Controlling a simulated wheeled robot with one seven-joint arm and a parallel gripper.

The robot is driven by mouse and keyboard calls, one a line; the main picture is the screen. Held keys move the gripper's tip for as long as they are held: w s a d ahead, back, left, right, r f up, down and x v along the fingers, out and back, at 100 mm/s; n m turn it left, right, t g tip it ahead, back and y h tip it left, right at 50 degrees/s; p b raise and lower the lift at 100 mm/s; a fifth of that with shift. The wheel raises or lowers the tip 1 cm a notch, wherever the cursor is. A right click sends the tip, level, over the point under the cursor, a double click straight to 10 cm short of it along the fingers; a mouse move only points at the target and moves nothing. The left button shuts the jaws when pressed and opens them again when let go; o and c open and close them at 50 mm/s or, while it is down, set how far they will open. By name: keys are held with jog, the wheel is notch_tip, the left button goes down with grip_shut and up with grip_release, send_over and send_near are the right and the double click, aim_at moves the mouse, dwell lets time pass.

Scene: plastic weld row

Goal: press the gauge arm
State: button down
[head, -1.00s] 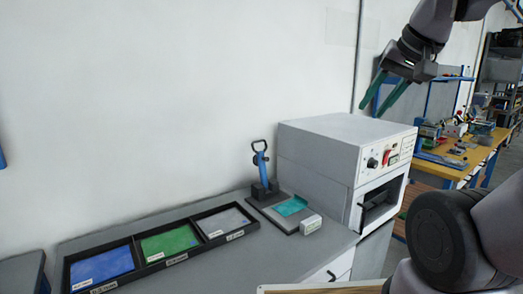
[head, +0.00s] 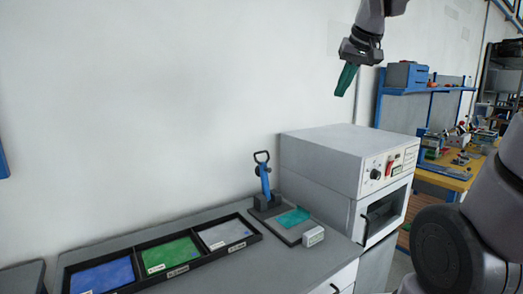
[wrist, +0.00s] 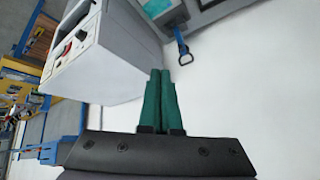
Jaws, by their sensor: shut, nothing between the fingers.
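The gauge (head: 265,190) stands on the grey bench against the wall, with a blue upright arm topped by a dark loop handle. A flat plate with a teal sheet (head: 292,217) lies at its foot. The gauge arm (wrist: 183,48) also shows at the top of the wrist view, with the teal sheet (wrist: 155,8) beside it. My gripper (head: 345,80) is raised high above the grey oven, up and to the right of the gauge, touching nothing. Its green fingers (wrist: 161,100) are together and empty in the wrist view.
A grey oven-like machine (head: 320,155) with knobs and an open front stands right of the gauge. A black tray (head: 210,248) holding blue, green and grey sheets lies to the left. A small white labelled block (head: 313,236) sits by the plate. A cluttered workbench (head: 445,180) stands behind right.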

jog(key=w+a+f+n, duration=0.2)
jog(key=w+a, duration=0.1)
jog(key=w, duration=0.5)
jog(key=w+a+f+n+y, duration=0.15)
jog(key=w+a, duration=0.25)
jog(key=w, duration=0.5)
jog(key=w+a+f+n+h, duration=0.1)
jog(key=w+a+f, duration=0.15)
jog(key=w, duration=0.55)
jog(key=w+a+f+n+y, duration=0.1)
jog(key=w+a+f, duration=0.3)
jog(key=w+f, duration=0.3)
jog(key=w+a+f+n+y, duration=0.1)
jog(key=w+a+f+n, duration=0.1)
jog(key=w+a+f, duration=0.3)
jog(key=w+f, duration=0.3)
jog(key=w, duration=0.1)
jog(key=shift+w+a+g, duration=0.15)
jog(key=shift+a+g, duration=0.15)
jog(key=shift+f, duration=0.15)
jog(key=x, duration=1)
jog(key=shift+s+d, duration=0.55)
jog(key=shift+s, duration=0.3)
jog(key=shift+s+d, duration=0.55)
jog(key=shift+s, duration=0.3)
jog(key=shift+d, duration=0.1)
